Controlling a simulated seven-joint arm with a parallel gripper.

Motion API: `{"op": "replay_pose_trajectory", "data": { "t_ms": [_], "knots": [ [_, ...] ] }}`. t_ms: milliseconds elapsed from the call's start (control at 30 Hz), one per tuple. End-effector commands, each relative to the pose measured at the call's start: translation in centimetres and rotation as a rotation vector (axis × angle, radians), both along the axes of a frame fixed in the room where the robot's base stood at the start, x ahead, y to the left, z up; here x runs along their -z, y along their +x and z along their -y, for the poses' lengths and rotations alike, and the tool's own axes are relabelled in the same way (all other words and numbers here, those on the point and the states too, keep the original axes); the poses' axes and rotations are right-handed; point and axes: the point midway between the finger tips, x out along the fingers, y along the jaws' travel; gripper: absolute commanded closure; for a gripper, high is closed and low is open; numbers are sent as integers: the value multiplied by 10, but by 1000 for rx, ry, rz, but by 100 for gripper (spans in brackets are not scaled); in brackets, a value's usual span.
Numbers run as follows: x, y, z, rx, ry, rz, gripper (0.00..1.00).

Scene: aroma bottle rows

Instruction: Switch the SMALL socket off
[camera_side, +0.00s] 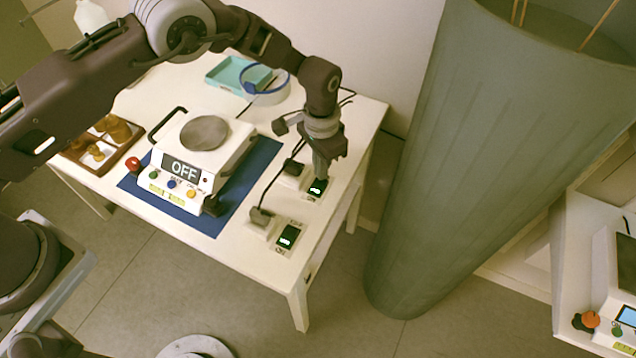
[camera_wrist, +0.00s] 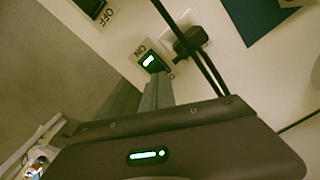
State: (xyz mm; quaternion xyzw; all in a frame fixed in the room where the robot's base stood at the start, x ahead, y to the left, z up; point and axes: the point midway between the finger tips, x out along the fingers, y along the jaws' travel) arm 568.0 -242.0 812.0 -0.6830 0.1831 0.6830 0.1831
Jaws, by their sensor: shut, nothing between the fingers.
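Two black rocker switches with green lights sit along the right side of the white table. The far switch (camera_side: 317,188) is directly below my gripper (camera_side: 322,172). The near switch (camera_side: 287,237) stands closer to the table's front corner. I cannot read which socket is labelled SMALL. In the wrist view, my shut, empty gripper (camera_wrist: 154,82) points at a green-lit switch (camera_wrist: 152,63) with "ON" printed beside it. The fingertips are very close to it; contact cannot be told. Another switch (camera_wrist: 91,7) shows partly at the top edge beside an "OFF" label.
A black plug (camera_wrist: 188,42) with cables sits beside the switch under my gripper. Another plug (camera_side: 262,215) sits by the near switch. A large grey-green column (camera_side: 465,160) rises right of the table.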

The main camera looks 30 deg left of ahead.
Motion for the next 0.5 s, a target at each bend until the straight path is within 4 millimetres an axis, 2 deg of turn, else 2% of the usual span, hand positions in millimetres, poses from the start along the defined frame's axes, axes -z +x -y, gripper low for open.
{"op": "replay_pose_trajectory", "data": {
  "t_ms": [500],
  "knots": [
    [8, 0, 0, 0, 0, 0, 100]
  ]
}}
